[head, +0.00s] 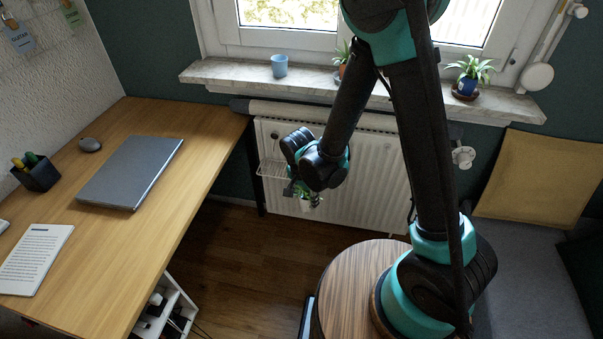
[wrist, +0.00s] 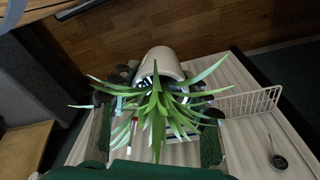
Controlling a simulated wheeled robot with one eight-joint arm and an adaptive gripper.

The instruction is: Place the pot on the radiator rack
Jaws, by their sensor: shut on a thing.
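A small white pot (wrist: 160,65) with a spiky green plant (wrist: 157,112) is in my gripper (wrist: 158,92), as the wrist view shows. The leaves hide much of the fingers and their contact with the pot. In the head view my gripper (head: 300,188) is low in front of the radiator, with the pot (head: 306,205) partly hidden below it. The radiator rack (head: 271,169) is a white wire shelf on the radiator's left part, just left of my gripper. In the wrist view the rack (wrist: 254,104) is right of the pot, apart from it. It looks empty.
The white radiator (head: 375,170) hangs under a marble windowsill (head: 400,97) with a blue cup (head: 279,66) and two potted plants. A wooden desk (head: 185,175) with a laptop (head: 131,172) stands left. A round wooden top (head: 340,285) is in front, a grey sofa right.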

